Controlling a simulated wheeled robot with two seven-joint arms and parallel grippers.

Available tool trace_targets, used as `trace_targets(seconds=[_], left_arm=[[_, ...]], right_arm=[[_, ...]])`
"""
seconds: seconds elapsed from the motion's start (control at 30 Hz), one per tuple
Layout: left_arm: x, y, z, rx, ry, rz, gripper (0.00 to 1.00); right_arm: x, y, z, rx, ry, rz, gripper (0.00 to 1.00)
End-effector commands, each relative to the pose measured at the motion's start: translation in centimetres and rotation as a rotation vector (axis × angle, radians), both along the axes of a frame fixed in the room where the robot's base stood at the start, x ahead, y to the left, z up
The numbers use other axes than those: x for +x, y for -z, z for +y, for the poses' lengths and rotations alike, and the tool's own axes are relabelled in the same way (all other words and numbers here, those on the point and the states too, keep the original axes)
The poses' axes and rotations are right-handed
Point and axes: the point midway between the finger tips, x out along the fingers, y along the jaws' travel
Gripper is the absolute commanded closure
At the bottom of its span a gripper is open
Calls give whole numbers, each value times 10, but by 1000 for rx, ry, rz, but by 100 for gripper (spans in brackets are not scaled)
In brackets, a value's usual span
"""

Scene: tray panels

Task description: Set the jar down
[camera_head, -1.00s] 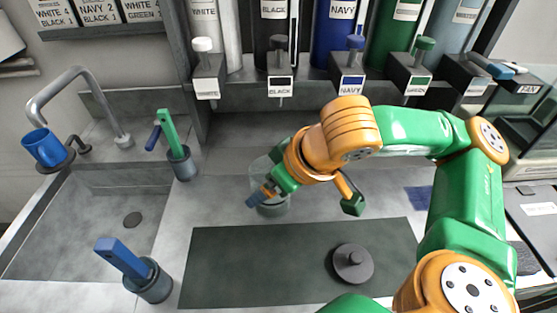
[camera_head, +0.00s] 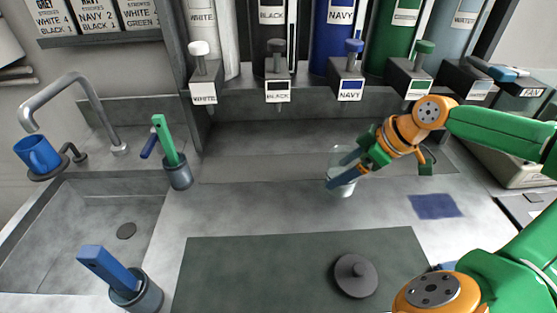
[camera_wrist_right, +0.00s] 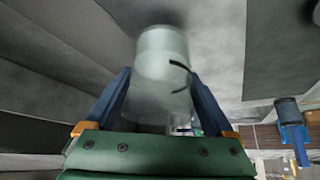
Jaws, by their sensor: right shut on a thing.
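The clear glass jar (camera_head: 345,190) is between the blue fingers of my right gripper (camera_head: 341,170), over the grey counter below the navy dispenser. In the right wrist view the jar (camera_wrist_right: 162,50) looks pale and upright between the two fingers, with a dark curved mark on its side. My right gripper is shut on it. I cannot tell whether the jar's base touches the counter. My left gripper is not in view.
A dark green mat (camera_head: 260,275) with a round dark lid (camera_head: 356,275) lies in front. A navy patch (camera_head: 435,206) is to the right. Dispenser taps (camera_head: 350,68) overhang the back. Pots with a green-handled tool (camera_head: 165,140) and a blue-handled tool (camera_head: 105,268) stand left, by the sink (camera_head: 70,235).

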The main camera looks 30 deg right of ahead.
Motion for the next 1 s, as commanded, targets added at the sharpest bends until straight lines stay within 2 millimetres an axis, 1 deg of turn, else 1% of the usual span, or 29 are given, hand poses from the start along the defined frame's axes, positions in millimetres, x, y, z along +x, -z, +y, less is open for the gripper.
trace_targets(seconds=[0.03, 0.2, 0.3, 0.47, 0.6, 0.7, 0.87, 1.0], left_arm=[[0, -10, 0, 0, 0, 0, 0], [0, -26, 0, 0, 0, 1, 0], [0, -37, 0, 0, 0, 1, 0], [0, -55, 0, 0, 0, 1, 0], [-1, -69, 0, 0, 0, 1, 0], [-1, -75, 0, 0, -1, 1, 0], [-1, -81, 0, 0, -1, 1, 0], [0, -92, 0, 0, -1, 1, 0]], right_arm=[[10, -4, 7, 6, -6, 5, 96], [42, -5, 23, 7, -13, 5, 96], [55, -7, 28, 15, -3, -3, 97], [71, -8, 35, 14, -6, -6, 97], [91, -8, 43, 15, 3, -8, 97], [105, -6, 50, 9, 0, -3, 97], [121, -5, 58, 7, -1, -3, 97], [148, -6, 71, 7, -3, -2, 97]])
